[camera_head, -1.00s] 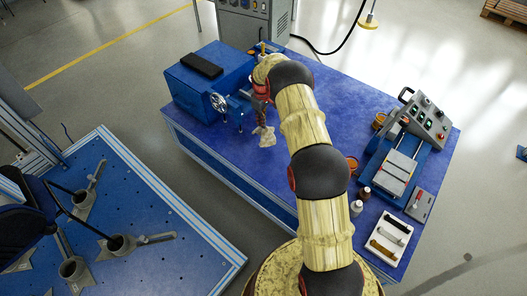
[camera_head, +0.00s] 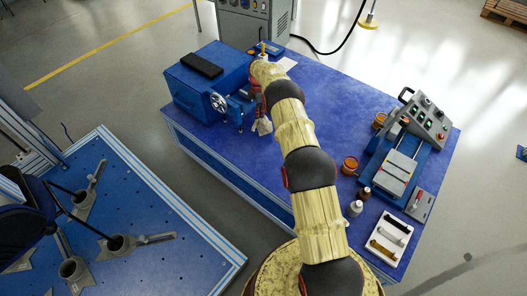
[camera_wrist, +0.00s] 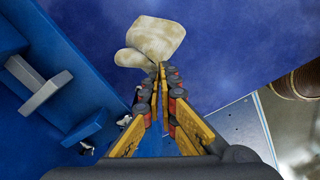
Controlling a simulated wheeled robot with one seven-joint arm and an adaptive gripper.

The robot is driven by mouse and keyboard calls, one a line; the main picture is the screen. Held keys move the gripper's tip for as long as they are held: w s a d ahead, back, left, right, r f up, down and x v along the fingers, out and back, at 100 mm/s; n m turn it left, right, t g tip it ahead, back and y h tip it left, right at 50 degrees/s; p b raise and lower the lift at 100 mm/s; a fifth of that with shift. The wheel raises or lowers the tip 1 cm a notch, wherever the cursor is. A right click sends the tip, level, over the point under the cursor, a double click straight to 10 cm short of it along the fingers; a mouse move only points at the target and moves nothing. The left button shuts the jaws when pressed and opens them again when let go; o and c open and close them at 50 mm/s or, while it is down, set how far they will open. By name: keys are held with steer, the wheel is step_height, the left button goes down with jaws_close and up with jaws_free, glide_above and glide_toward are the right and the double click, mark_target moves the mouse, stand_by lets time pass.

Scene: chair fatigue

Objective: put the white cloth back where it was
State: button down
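The white cloth (camera_head: 262,127) is a small crumpled piece just right of the blue machine with the handwheel, near the left part of the blue table. My gripper (camera_head: 261,113) points down at it, and the cloth hangs at its fingertips. In the wrist view the long fingers of my gripper (camera_wrist: 158,72) come together at the lower edge of the cloth (camera_wrist: 152,42), which shows cream-coloured and bunched. The fingers look shut on it. The exact gap between cloth and table cannot be told.
The blue machine (camera_head: 203,80) with its handwheel (camera_head: 219,102) stands close on the left. A white sheet (camera_head: 288,64) lies at the back. Bottles (camera_head: 356,208), an orange jar (camera_head: 350,166), a white tray (camera_head: 391,238) and a control device (camera_head: 425,122) fill the right. The middle is fairly clear.

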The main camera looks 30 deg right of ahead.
steer(key=s+a+f, duration=0.1)
steer(key=s+f, duration=0.3)
steer(key=s, duration=0.1)
steer(key=s+a+f, duration=0.2)
steer(key=s+f, duration=0.2)
steer(key=s, duration=0.2)
steer(key=s+a+f, duration=0.2)
steer(key=s+f, duration=0.2)
steer(key=s, duration=0.1)
steer(key=shift+s+a, duration=0.1)
steer(key=shift+s, duration=0.2)
steer(key=c, duration=2.3)
jaws_free()
steer(key=o, duration=0.7)
steer(key=shift+c, duration=0.2)
steer(key=shift+r, duration=0.1)
